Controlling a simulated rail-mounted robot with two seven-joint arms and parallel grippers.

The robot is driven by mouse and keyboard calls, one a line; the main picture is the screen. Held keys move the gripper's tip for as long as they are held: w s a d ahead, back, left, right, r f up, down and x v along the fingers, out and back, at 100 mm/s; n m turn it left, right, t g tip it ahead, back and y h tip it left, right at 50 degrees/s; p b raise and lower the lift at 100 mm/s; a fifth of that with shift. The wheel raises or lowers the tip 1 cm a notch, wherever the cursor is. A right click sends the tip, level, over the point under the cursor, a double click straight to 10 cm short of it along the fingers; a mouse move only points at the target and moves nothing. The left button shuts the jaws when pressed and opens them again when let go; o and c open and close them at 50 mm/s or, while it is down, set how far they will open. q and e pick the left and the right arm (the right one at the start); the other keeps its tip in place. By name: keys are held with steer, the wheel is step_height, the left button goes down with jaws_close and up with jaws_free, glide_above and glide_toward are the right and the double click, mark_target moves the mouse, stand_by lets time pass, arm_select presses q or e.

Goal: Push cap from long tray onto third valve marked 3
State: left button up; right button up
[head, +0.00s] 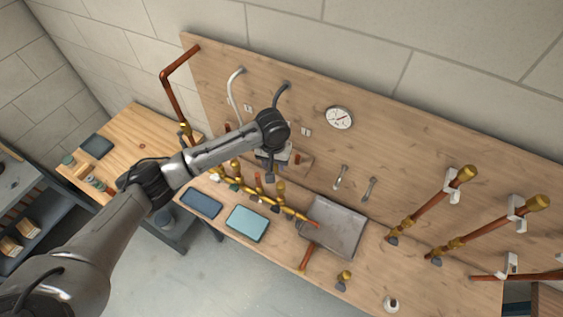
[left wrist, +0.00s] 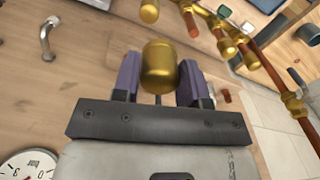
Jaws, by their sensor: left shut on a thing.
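My left gripper (left wrist: 157,82) is shut on a brass cap (left wrist: 159,64), held between its two dark purple fingers. In the head view my left arm reaches over the bench, and the gripper (head: 271,172) points down close to the back board; the cap is not clear there. A brass manifold with several upright valves (head: 257,184) runs below and beside the gripper. Part of this brass and copper pipework (left wrist: 229,47) shows at the upper right of the left wrist view, apart from the held cap. I cannot surely pick out the long tray. My right gripper is out of view.
A round gauge (head: 340,117) and curved grey pipes (head: 234,92) are on the back board. A grey square tray (head: 348,225), a teal mat (head: 247,223) and a dark blue mat (head: 200,203) lie on the bench. Copper pipes with brass ends (head: 436,203) stand at right.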

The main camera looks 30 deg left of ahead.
arm_select(q)
steer(key=p, duration=0.2)
glide_above(257, 175)
step_height(257, 175, down, 6)
steer(key=shift+w+f+b, duration=0.1)
steer(key=shift+f+b, duration=1.3)
steer(key=shift+f, duration=0.15)
steer(key=shift+f+b, duration=1.7)
steer(key=shift+b, duration=0.2)
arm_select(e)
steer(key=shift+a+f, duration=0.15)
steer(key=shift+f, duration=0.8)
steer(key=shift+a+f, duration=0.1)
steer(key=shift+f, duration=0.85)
arm_select(q)
steer(key=shift+p, duration=0.5)
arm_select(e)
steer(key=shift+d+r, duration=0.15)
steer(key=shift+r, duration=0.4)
arm_select(q)
steer(key=shift+f, duration=0.15)
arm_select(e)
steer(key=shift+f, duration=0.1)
arm_select(q)
steer(key=shift+f+b, duration=0.5)
steer(key=shift+f, duration=0.4)
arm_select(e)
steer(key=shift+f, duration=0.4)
